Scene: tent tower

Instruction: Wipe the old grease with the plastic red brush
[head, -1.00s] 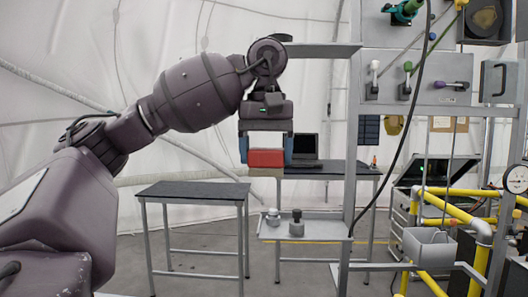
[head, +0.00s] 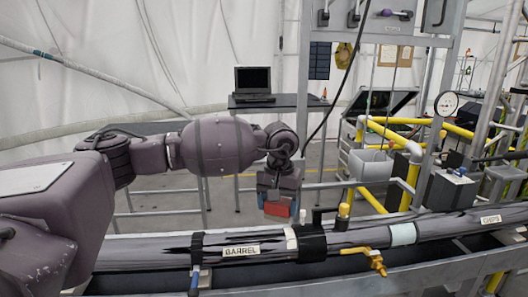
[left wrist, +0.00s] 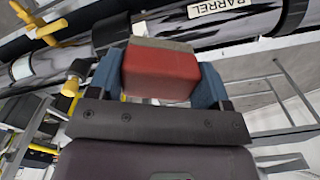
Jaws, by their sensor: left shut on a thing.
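The red brush (head: 277,209) is a red block held between the blue fingers of my left gripper (head: 279,200). In the left wrist view the brush (left wrist: 160,75) shows its red body and a tan edge on the far side, with the gripper (left wrist: 160,82) shut on it. The long grey pipe (head: 355,237) marked BARREL runs across the lower part of the head view. Dark, grease-like streaks (head: 178,249) lie along it. The brush appears just above or behind the pipe; contact cannot be told. My right gripper is not in view.
Black clamps (head: 310,241), a brass valve (head: 376,262) and a brass fitting (head: 343,212) stick out from the pipe. A dark trough (head: 140,283) lies below it. A table with a laptop (head: 253,82) stands behind, and yellow railings (head: 408,185) stand at the right.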

